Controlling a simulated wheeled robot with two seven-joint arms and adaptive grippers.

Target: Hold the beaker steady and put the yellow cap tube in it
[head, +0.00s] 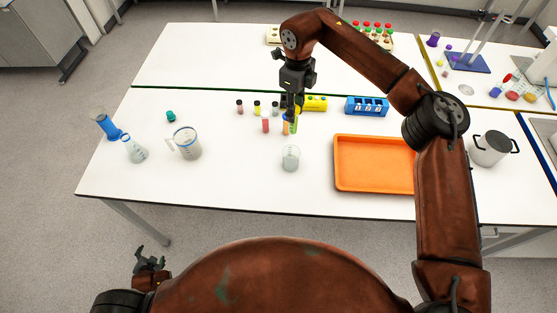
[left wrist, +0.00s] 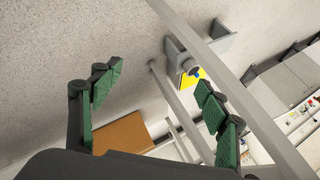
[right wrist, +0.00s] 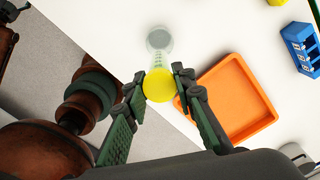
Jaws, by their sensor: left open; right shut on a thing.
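My right gripper (head: 291,108) is shut on the yellow cap tube (head: 295,125) above the table. In the right wrist view its yellow cap (right wrist: 159,85) sits between the fingertips (right wrist: 158,88), with the clear tube body pointing away from me. The small clear beaker (head: 290,158) stands upright on the table, in front of the tube in the head view. In the right wrist view the beaker (right wrist: 159,39) shows just past the tube's far end; the tube looks outside it. My left gripper (head: 150,260) is open and empty, low before the table's front edge; its fingers (left wrist: 150,90) are spread.
An orange tray (head: 373,187) lies right of the beaker. A jug (head: 188,144), a flask (head: 134,149) and a blue-based cylinder (head: 106,126) stand at left. Small tubes, a yellow rack (head: 315,103) and a blue rack (head: 367,106) stand behind.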

